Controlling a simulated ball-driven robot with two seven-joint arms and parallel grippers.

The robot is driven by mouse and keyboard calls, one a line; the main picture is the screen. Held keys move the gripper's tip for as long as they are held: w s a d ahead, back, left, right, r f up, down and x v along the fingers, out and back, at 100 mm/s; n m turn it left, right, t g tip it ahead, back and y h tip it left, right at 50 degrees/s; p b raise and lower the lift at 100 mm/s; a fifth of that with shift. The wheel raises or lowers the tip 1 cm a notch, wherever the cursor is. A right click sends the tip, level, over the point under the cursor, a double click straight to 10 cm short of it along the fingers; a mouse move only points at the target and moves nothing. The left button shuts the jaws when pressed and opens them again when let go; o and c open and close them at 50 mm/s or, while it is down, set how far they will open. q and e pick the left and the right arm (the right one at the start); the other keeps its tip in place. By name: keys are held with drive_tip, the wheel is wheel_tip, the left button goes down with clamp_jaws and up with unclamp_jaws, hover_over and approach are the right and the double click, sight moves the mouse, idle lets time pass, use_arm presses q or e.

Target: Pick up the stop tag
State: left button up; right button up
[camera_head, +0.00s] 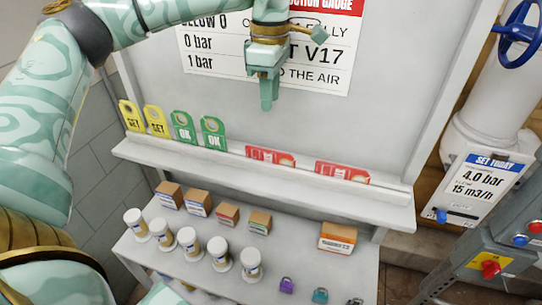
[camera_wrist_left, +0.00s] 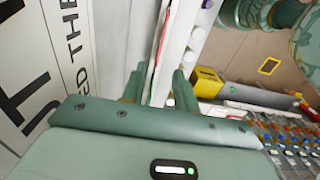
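Two red tags stand on the upper shelf: one left of centre (camera_head: 270,157) and one to its right (camera_head: 342,171). Their wording is too small to read, so I cannot tell for sure that they are stop tags. My left gripper (camera_head: 268,103) points down in front of the white board, above the left red tag and apart from it. In the left wrist view its two fingers (camera_wrist_left: 160,88) are spread with nothing held. A thin red edge (camera_wrist_left: 162,38) shows beyond them, beside the shelf. My right gripper is not in view.
Yellow SET tags (camera_head: 157,121) and green OK tags (camera_head: 213,132) stand on the upper shelf (camera_head: 225,157) at left. The lower shelf holds small boxes (camera_head: 338,238), several white canisters (camera_head: 189,243) and padlocks (camera_head: 286,285). A sign (camera_head: 325,45) hangs behind the gripper.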

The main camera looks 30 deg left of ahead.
use_arm(q)
hover_over(268, 151)
drive_tip(key=f, duration=0.9)
drive_tip(key=shift+w+d+f, duration=0.1)
drive_tip(key=shift+w+f, duration=0.25)
drive_tip(key=shift+f, duration=0.05)
drive_tip(key=f, duration=0.3)
drive_tip(key=f+p, duration=0.1)
drive_tip(key=f, duration=0.1)
drive_tip(key=shift+s+a+f, duration=0.15)
drive_tip(key=shift+s+a, duration=0.05)
drive_tip(key=shift+s, duration=0.05)
clamp_jaws()
